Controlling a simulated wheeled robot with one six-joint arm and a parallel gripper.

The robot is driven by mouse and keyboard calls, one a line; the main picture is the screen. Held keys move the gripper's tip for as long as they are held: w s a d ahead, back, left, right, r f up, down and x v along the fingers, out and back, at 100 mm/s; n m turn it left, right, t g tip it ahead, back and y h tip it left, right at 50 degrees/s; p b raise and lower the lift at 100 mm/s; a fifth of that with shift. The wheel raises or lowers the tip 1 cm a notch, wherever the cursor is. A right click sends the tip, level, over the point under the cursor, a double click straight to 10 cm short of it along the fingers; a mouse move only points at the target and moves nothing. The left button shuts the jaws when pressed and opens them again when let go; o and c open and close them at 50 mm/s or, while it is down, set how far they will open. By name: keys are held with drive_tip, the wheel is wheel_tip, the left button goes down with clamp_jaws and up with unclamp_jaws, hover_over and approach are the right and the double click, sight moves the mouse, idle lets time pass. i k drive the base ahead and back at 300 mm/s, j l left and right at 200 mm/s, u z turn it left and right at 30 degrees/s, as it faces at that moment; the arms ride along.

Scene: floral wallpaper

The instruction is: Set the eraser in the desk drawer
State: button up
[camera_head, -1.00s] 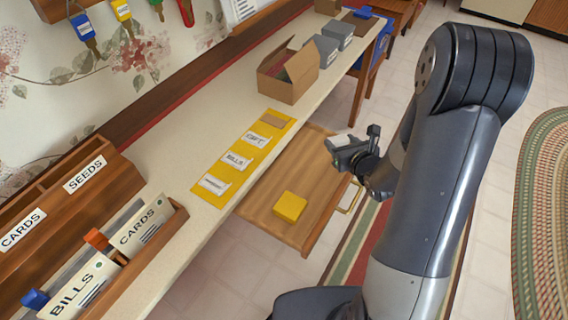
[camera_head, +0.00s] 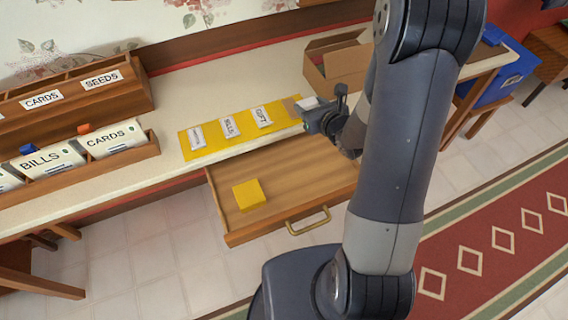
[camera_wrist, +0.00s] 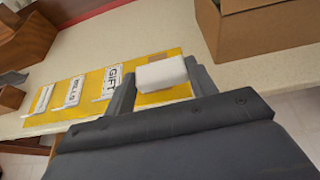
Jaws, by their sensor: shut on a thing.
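My gripper (camera_head: 320,108) is shut on a white block, the eraser (camera_head: 305,103). In the wrist view the eraser (camera_wrist: 161,73) sits between the two fingers. The wooden desk drawer (camera_head: 290,185) is pulled out below the desk top, with a brass handle (camera_head: 307,222) on its front. A yellow block (camera_head: 249,194) lies in the left part of the drawer. My arm hides the drawer's right end.
A yellow mat (camera_head: 205,143) with labelled cards lies on the desk (camera_head: 200,85). A cardboard box (camera_head: 335,65) stands behind my gripper. Wooden card holders (camera_head: 75,168) stand at the left. A blue bin (camera_head: 505,75) is at the right. The drawer's middle is clear.

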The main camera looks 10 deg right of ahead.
sight(315, 183)
drive_tip(key=l+u, duration=0.4)
drive_tip(key=l, duration=0.15)
drive_tip(key=l+u, duration=0.35)
drive_tip(key=l, duration=0.2)
drive_tip(key=l+u, duration=0.4)
drive_tip(key=k+l+u, duration=0.2)
drive_tip(key=l+u, duration=0.2)
drive_tip(key=l, duration=0.2)
drive_tip(key=l+u, duration=1.2)
drive_tip(key=k+l+u, duration=0.2)
drive_tip(key=l+u, duration=0.55)
drive_tip(key=l, duration=0.3)
